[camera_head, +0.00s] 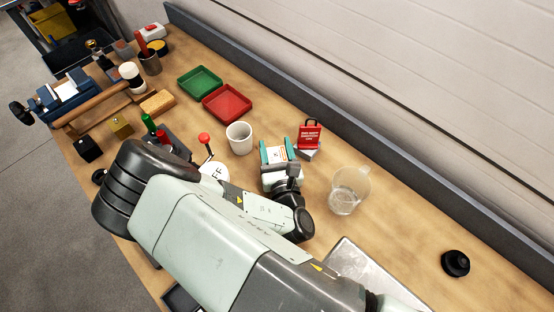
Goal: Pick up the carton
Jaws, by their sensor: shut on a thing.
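My gripper (277,152) is at the middle of the workbench, with its two teal fingers pointing away from me. The fingers are shut on a small white carton (278,156) with dark print on its face. The near part of the carton is hidden by the gripper body. I cannot tell whether the carton is resting on the bench or raised.
A red tag-like item (310,134) stands just right of my gripper. A white cup (239,138) is to the left, and a clear jug (347,192) to the right. Red (228,104) and green (199,82) trays lie farther back.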

